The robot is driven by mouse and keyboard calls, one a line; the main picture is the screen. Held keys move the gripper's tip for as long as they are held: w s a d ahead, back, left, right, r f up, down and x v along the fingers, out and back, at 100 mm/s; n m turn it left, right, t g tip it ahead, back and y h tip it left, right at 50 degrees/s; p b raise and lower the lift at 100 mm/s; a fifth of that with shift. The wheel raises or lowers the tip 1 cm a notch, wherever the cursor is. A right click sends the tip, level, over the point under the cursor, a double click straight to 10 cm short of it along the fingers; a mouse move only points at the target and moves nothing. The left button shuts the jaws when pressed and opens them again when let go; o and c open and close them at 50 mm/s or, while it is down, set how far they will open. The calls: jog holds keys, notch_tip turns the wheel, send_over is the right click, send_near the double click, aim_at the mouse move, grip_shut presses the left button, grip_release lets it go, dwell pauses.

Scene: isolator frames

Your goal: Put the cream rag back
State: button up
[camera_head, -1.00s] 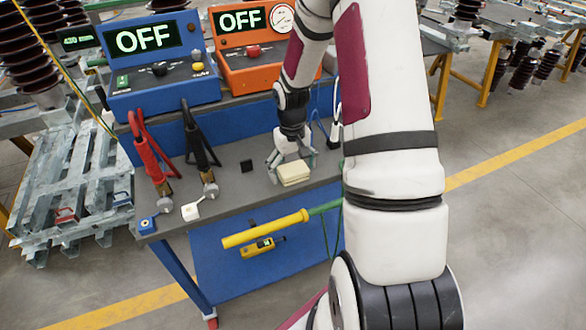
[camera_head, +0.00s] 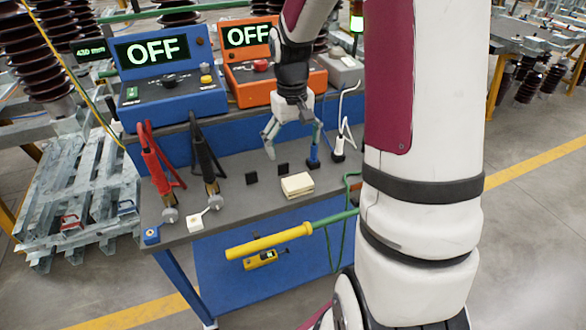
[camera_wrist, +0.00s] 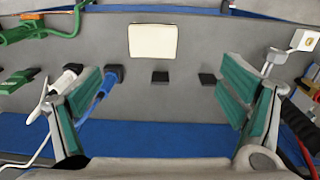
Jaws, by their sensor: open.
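The cream rag (camera_head: 297,185), a folded pale block, lies flat on the grey bench top (camera_head: 235,195) near its front edge. It also shows in the wrist view (camera_wrist: 153,41), at the upper middle, beyond the fingers. My gripper (camera_head: 291,149) is open and empty above the bench, behind the rag and apart from it.
Two small black blocks (camera_wrist: 160,77) (camera_wrist: 208,79) stand near the rag. Red (camera_head: 155,165) and black (camera_head: 205,160) cable clamps are to the left. Blue (camera_head: 313,155) and white (camera_head: 339,147) plugs are right of my gripper. Blue (camera_head: 170,95) and orange (camera_head: 268,85) consoles reading OFF stand behind.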

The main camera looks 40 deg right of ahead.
jog(key=s+a+r+n+t, duration=0.1)
jog(key=s+a+r+t, duration=0.1)
jog(key=s+a+r, duration=0.9)
jog(key=s+a+r+n+t, duration=0.1)
jog(key=s+a+r+n, duration=0.1)
jog(key=s+a+r, duration=0.2)
jog(key=s+a, duration=0.3)
jog(key=s, duration=0.4)
jog(key=shift+t, duration=0.4)
jog(key=shift+d, duration=0.1)
